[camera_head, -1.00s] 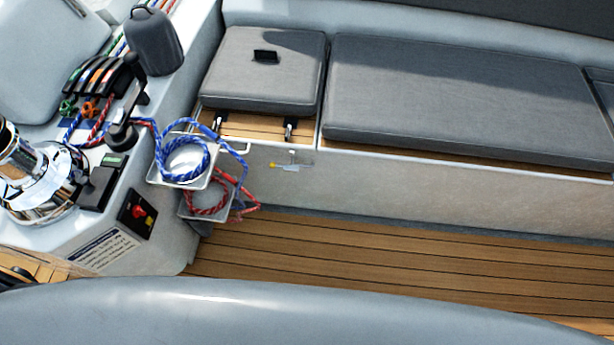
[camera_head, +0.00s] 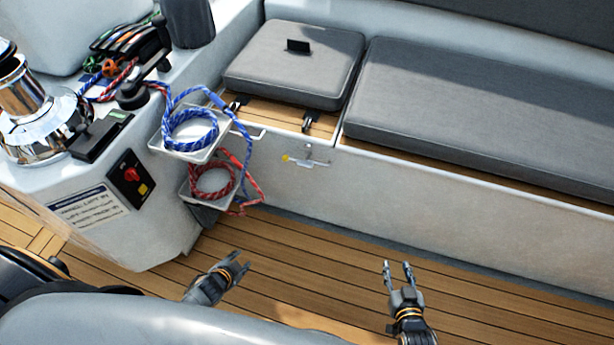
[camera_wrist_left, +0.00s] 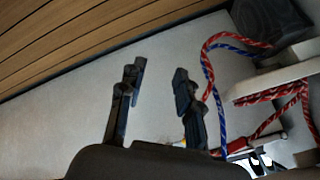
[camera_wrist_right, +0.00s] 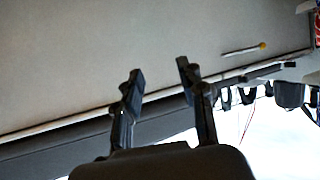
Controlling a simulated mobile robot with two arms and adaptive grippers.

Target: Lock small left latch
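Two small dark-and-silver latches sit at the front edge of the small grey seat (camera_head: 295,65): a left latch (camera_head: 237,104) and a right latch (camera_head: 309,121). Whether the left latch is locked cannot be told. A metal handle with a yellow tip (camera_head: 305,161) is on the white locker front below; it also shows in the right wrist view (camera_wrist_right: 243,49). My left gripper (camera_head: 238,260) is open and empty, low over the wooden floor and well apart from the latches. My right gripper (camera_head: 398,268) is open and empty, further right, also away from them.
Two white trays with a coiled blue rope (camera_head: 190,130) and a coiled red rope (camera_head: 210,183) jut out left of the locker front. A long grey cushion (camera_head: 480,120) lies to the right. The wooden floor (camera_head: 310,245) before the locker is clear.

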